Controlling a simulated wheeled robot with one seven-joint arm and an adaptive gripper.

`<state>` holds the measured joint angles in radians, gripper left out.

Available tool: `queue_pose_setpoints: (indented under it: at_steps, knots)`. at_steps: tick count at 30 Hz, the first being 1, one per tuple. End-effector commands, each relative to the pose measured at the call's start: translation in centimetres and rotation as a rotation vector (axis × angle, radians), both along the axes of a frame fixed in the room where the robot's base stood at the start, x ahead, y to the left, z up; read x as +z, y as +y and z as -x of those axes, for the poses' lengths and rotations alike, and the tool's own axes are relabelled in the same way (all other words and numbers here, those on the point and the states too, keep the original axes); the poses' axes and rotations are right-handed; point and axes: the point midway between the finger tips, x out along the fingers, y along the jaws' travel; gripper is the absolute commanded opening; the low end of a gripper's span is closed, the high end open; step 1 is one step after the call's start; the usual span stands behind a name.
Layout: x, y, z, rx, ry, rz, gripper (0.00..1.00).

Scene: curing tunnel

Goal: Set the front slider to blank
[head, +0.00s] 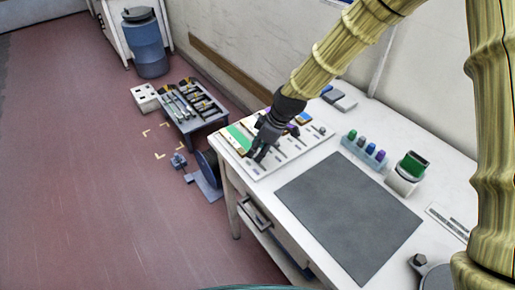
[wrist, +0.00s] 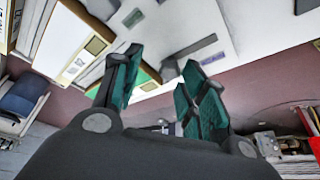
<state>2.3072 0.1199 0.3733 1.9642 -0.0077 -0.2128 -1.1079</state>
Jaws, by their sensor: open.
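A white panel (head: 286,158) with several slots and small knobs lies on the near-left end of the white desk. A green area (head: 238,136) shows on its left part, with small dark, orange and blue pieces near its far edge. My gripper (head: 257,153) is open and hangs over the left part of the panel, hiding some of it. In the wrist view the two green-padded fingers of my gripper (wrist: 162,92) are apart, with nothing seen held between them. The panel (wrist: 180,28) shows beyond them with its slots. I cannot tell which slider is the front one or its setting.
A dark mat (head: 350,215) covers the desk's middle. A rack of coloured bottles (head: 364,152) and a green-topped container (head: 408,173) stand behind it. A low tool table (head: 190,108) and a blue barrel (head: 146,45) stand on the open red floor to the left.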

Motion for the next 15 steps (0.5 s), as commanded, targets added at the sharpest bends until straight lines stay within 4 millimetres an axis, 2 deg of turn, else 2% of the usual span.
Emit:
queue_pose_setpoints:
  at_steps: [9,15]
  knots:
    - [-1.3,0.6,-0.2,0.003,0.002,0.0,0.42]
    - [-1.4,0.5,-0.4,0.002,0.004,0.001,0.42]
